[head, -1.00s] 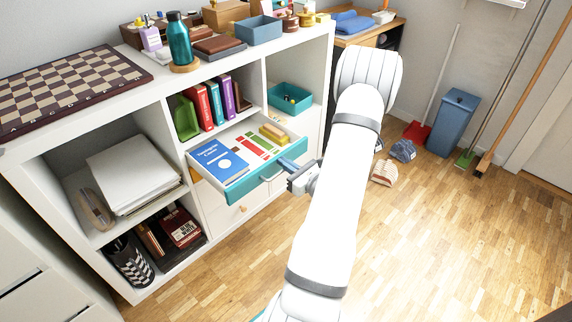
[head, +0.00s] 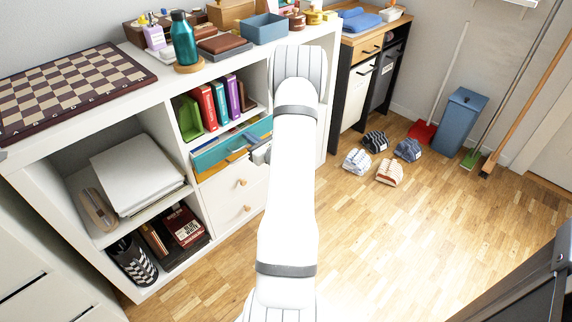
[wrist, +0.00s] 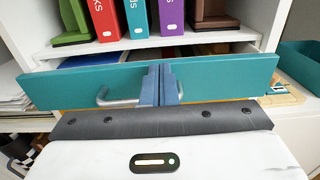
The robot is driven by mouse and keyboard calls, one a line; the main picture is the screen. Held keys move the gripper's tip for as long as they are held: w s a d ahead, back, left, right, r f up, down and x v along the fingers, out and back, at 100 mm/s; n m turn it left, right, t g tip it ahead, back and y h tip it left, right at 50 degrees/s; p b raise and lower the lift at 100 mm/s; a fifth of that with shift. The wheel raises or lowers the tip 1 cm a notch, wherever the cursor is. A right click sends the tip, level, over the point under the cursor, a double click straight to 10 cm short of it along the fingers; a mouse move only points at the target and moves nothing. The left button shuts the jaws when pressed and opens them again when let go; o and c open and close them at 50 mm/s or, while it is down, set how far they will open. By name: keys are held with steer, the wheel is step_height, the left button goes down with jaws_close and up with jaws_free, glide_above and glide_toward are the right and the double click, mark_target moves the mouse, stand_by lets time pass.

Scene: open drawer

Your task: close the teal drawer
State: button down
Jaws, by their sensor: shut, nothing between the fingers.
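The teal drawer (head: 215,157) is open only a little. In the wrist view its teal front (wrist: 215,75) spans the picture, with a narrow strip of the inside showing above its top edge. A silver bar handle (wrist: 112,99) is on the front, partly hidden by the fingers. My gripper (wrist: 160,72) is shut and empty, its blue fingers together at the middle of the front, seemingly touching it. In the head view my gripper (head: 239,151) is at the drawer front, and my arm hides the drawer's right end.
Upright books (head: 212,104) stand in the compartment above the drawer. A white drawer (head: 236,190) with wooden knobs lies below.

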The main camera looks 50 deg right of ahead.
steer(key=w, duration=0.3)
steer(key=shift+w+r, duration=0.2)
steer(key=shift+w, duration=0.1)
steer(key=shift+r, duration=0.1)
steer(key=shift+s, duration=0.1)
steer(key=s+p, duration=0.2)
steer(key=s, duration=1.2)
steer(key=shift+s+a+f+p, duration=0.2)
steer(key=shift+a+f+p, duration=0.1)
steer(key=shift+a+p, duration=0.15)
